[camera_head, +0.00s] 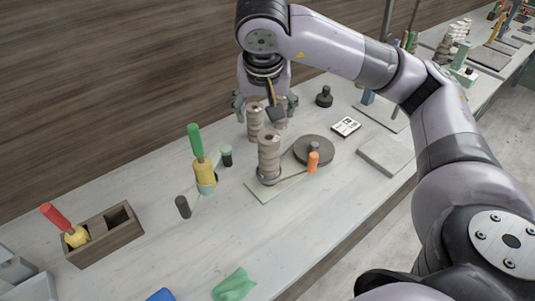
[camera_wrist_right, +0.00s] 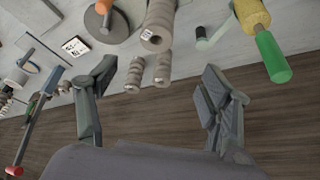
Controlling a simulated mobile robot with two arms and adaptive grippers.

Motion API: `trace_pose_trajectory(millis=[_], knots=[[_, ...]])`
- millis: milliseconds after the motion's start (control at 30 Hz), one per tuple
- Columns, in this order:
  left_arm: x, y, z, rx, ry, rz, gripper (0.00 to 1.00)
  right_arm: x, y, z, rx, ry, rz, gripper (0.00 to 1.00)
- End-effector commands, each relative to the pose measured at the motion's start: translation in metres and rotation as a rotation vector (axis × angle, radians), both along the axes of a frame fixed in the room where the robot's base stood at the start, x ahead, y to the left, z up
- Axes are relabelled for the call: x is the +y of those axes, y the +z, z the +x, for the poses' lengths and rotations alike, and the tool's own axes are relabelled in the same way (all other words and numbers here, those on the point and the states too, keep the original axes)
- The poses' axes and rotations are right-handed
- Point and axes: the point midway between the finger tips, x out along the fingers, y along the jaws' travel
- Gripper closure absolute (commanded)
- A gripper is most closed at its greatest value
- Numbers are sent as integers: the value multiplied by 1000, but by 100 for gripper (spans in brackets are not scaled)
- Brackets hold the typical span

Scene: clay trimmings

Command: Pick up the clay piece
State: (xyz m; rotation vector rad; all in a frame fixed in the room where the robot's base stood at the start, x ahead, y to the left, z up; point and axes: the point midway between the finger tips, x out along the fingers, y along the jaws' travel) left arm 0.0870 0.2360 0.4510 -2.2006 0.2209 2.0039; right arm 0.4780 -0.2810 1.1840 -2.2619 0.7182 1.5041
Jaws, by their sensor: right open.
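Several grey-beige ribbed clay pieces stand on the worktable. A tall one (camera_head: 268,160) stands at the left end of a pale green board (camera_head: 277,188), and two thinner ones, one of them nearer the left (camera_head: 255,122), stand behind it. My right gripper (camera_head: 265,104) hangs over the two rear pieces, partly hiding the right one. In the wrist view its fingers (camera_wrist_right: 158,80) are spread wide and empty, with the two thin pieces (camera_wrist_right: 137,74) (camera_wrist_right: 163,68) showing between them and the thicker one (camera_wrist_right: 158,22) beyond. I cannot tell which piece is meant. My left gripper is out of view.
A dark disc (camera_head: 314,150) and an orange cylinder (camera_head: 313,162) are right of the tall piece. A green-handled tool (camera_head: 196,142) stands left, and a wooden box (camera_head: 105,235) farther left. A wooden wall (camera_head: 100,90) rises behind. The front-middle table is mostly clear.

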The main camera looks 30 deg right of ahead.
Motion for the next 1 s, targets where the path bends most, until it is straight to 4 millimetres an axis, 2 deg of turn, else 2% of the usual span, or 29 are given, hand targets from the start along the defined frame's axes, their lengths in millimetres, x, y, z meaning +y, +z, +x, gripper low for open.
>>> trace_pose_trajectory(millis=[33, 200, 500, 767, 1000], knots=[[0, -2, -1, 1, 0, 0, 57, -1, -11, 1, 8, -1, 3, 27], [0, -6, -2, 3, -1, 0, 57, -6, -36, 9, 8, 1, 5, 27], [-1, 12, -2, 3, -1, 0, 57, -20, -86, 28, 7, 0, 5, 27], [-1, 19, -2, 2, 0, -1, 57, -25, -104, 34, 4, -1, 5, 27], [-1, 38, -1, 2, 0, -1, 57, -38, -136, 41, 6, -1, 6, 27]])
